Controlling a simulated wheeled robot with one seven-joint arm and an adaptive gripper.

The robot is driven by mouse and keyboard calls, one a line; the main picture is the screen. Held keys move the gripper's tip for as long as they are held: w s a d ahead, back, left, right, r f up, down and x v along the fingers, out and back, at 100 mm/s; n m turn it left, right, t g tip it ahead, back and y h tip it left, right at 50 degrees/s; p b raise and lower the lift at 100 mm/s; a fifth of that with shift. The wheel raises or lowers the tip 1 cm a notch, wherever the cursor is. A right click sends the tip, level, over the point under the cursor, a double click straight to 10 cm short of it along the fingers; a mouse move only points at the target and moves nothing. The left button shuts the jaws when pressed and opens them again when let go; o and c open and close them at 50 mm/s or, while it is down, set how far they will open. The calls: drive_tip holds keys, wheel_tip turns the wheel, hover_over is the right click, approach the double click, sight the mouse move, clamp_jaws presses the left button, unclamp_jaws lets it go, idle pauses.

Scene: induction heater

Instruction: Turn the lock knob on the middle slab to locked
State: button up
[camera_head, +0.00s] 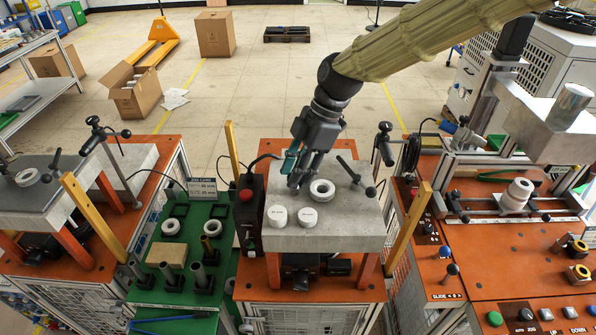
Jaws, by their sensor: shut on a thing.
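The middle slab (345,236) is a pale grey block on an orange-legged stand. My gripper (294,182) reaches down to its rear left part, with its dark fingers closed. It is shut on what seems to be the lock knob, which the fingers hide almost wholly. The knob's setting cannot be read. A white ring (322,191) lies just right of the fingers. Two white round pieces with small labels, a left one (277,217) and a right one (309,217), sit at the slab's front left.
A black ball-ended lever (348,171) sticks up at the slab's rear right. A black box with a red button (246,195) stands close on the left. Yellow posts (408,228) flank the stand. A green table (180,280) with parts is at left, an orange machine bench (490,265) at right.

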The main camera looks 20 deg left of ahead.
drive_tip(key=m+t, duration=0.1)
drive_tip(key=m, duration=0.2)
drive_tip(key=shift+s+m+y+b, duration=0.15)
drive_tip(key=shift+m+y+b, duration=0.15)
drive_tip(key=shift+m+b, duration=0.1)
drive_tip(key=m, duration=0.1)
drive_tip(key=m+t, duration=0.1)
drive_tip(key=m, duration=0.1)
drive_tip(key=shift+s+d+m+t+b, duration=0.1)
drive_tip(key=shift+s+m+t+b, duration=0.05)
drive_tip(key=shift+m+t+b, duration=0.2)
drive_tip(key=m+t, duration=0.2)
drive_tip(key=m, duration=0.3)
drive_tip(key=shift+s+r+m, duration=0.1)
drive_tip(key=shift+s+m, duration=0.05)
drive_tip(key=shift+m, duration=0.2)
drive_tip(key=shift+m+t, duration=0.25)
drive_tip(key=shift+m, duration=0.05)
drive_tip(key=o, duration=1)
drive_tip(key=v, duration=1.1)
drive_tip(key=shift+r, duration=0.5)
